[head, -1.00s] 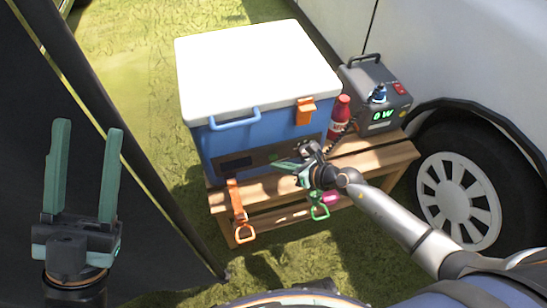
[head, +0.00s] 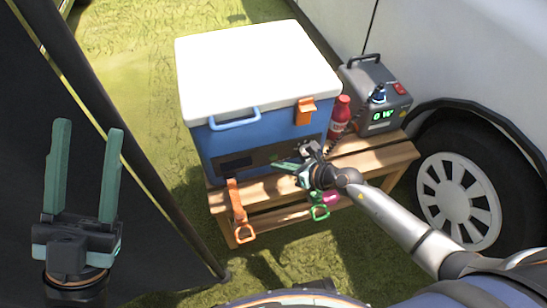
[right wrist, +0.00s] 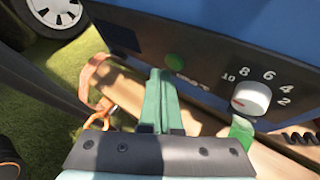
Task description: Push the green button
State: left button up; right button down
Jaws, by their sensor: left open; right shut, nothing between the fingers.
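The green button (right wrist: 174,62) is a round disc on the dark panel (right wrist: 205,77) of the blue cooler (head: 268,135), seen in the right wrist view. My right gripper (right wrist: 160,74) is shut and empty, its green fingertips just below and left of the button in that view. I cannot tell whether they touch it. In the head view my right gripper (head: 277,165) is at the cooler's front panel, low on the right, and largely covers that area. My left gripper (head: 88,127) is open and empty at the far left, away from the cooler.
A white dial (right wrist: 251,97) numbered 2 to 10 sits right of the button. The cooler stands on a wooden bench (head: 375,160) with a red bottle (head: 340,115) and a grey power box (head: 376,100). Orange (head: 238,210) and green (head: 319,211) straps hang in front. A vehicle wheel (head: 458,195) stands right.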

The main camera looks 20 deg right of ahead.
jog(key=shift+w, duration=0.2)
dwell(0.5)
jog(key=shift+w, duration=0.4)
dwell(0.3)
jog(key=shift+s+p, duration=0.35)
jog(key=shift+s, duration=0.25)
